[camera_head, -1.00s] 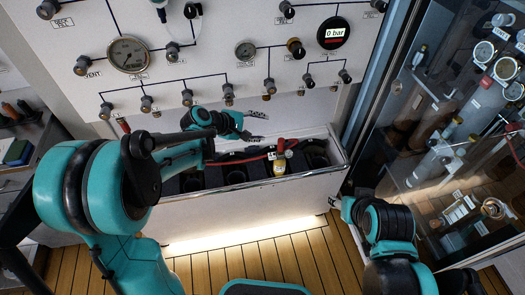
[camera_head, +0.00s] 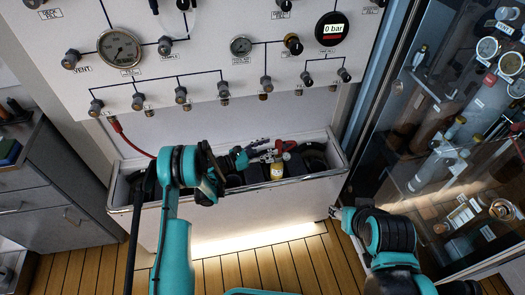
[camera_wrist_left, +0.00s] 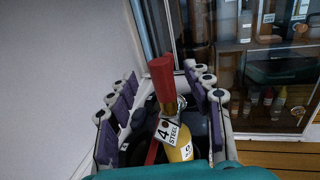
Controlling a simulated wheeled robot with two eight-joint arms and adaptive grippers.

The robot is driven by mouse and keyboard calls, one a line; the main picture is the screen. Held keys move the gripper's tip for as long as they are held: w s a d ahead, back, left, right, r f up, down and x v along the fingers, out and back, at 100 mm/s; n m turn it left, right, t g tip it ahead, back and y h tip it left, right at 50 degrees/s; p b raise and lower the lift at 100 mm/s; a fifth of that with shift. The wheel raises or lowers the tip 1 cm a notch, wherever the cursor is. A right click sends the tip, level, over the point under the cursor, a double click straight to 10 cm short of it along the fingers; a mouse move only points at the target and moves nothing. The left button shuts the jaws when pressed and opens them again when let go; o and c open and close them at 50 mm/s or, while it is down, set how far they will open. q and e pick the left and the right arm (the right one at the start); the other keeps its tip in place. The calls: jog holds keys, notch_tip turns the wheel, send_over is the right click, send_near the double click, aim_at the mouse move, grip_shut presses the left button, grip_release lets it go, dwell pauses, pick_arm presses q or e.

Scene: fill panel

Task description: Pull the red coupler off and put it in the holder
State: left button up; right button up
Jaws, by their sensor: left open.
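The red coupler (camera_head: 284,146) sits on top of a yellow cylinder (camera_head: 277,172) standing in the long trough below the panel. In the left wrist view the red coupler (camera_wrist_left: 161,78) stands upright between my finger pads, with a tag reading "4 STEEL" below it and the yellow cylinder (camera_wrist_left: 181,153) partly hidden. My left gripper (camera_head: 266,151) is open, its fingers apart on either side of the coupler. No firm contact shows in the left wrist view (camera_wrist_left: 160,100). My right gripper (camera_head: 335,212) is low in front of the trough's right end; its jaw state is unclear. I cannot identify the holder.
The trough (camera_head: 232,190) has a metal rim and dark slots. A red hose (camera_head: 123,138) drops from the left end of the panel (camera_head: 200,60) into it. A glass cabinet (camera_head: 440,130) is at the right. Drawers (camera_head: 50,205) stand at the left.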

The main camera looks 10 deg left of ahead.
aim_at(276, 144)
pick_arm(q)
jog(key=shift+b+x, duration=0.65)
jog(key=shift+x, duration=2)
grip_shut()
